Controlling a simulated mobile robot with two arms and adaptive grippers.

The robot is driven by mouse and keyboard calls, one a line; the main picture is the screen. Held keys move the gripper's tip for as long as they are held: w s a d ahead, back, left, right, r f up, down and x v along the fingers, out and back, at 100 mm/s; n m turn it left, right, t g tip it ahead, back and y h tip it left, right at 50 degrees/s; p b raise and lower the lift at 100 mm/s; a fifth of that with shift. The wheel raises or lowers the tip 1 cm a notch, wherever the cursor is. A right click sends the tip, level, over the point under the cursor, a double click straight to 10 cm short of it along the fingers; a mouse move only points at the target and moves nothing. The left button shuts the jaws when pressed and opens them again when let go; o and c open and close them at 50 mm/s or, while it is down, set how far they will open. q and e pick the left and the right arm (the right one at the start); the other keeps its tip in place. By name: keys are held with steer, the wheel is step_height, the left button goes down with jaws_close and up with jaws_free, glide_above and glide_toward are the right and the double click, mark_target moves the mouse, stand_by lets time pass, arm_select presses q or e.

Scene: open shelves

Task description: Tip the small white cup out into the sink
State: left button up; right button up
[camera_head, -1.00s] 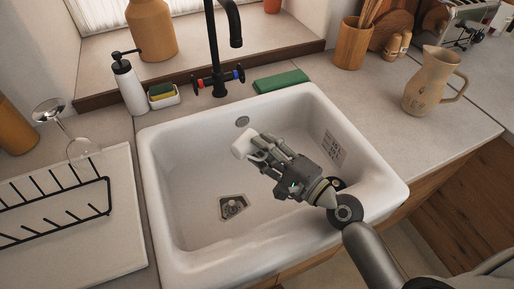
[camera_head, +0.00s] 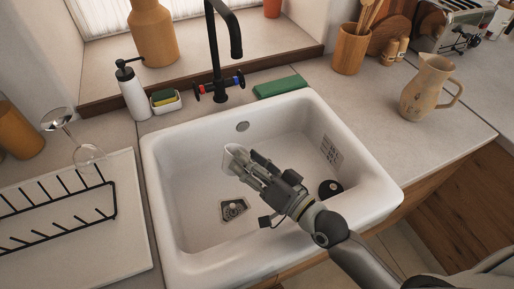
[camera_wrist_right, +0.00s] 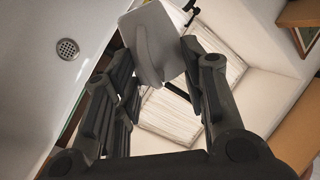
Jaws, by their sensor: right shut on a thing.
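The small white cup (camera_head: 235,158) is tilted in the air over the sink (camera_head: 160,200), above and left of the basin's middle. My right gripper (camera_head: 253,168) is shut on it, reaching in from the lower right. In the right wrist view the cup (camera_wrist_right: 150,38) sits between the fingers (camera_wrist_right: 158,65), its handle side towards the camera. I cannot tell whether anything is inside the cup. The sink is white, with a metal drain (camera_head: 234,208) below the cup. My left gripper is not in view.
A black tap (camera_head: 217,60) stands behind the sink, with a green sponge or cloth (camera_head: 280,87) beside it. A soap bottle (camera_head: 131,90), a wine glass (camera_head: 85,152) and a dish rack (camera_head: 60,222) are left. A jug (camera_head: 425,88) stands right. A black plug (camera_head: 330,189) lies in the sink.

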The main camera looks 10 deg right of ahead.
steer(key=s+a+r+n+p, duration=0.3)
steer(key=a+n+p, duration=0.1)
steer(key=n+p, duration=0.2)
steer(key=shift+a+r, duration=0.2)
steer(key=shift+a, duration=0.15)
stand_by(0.6)
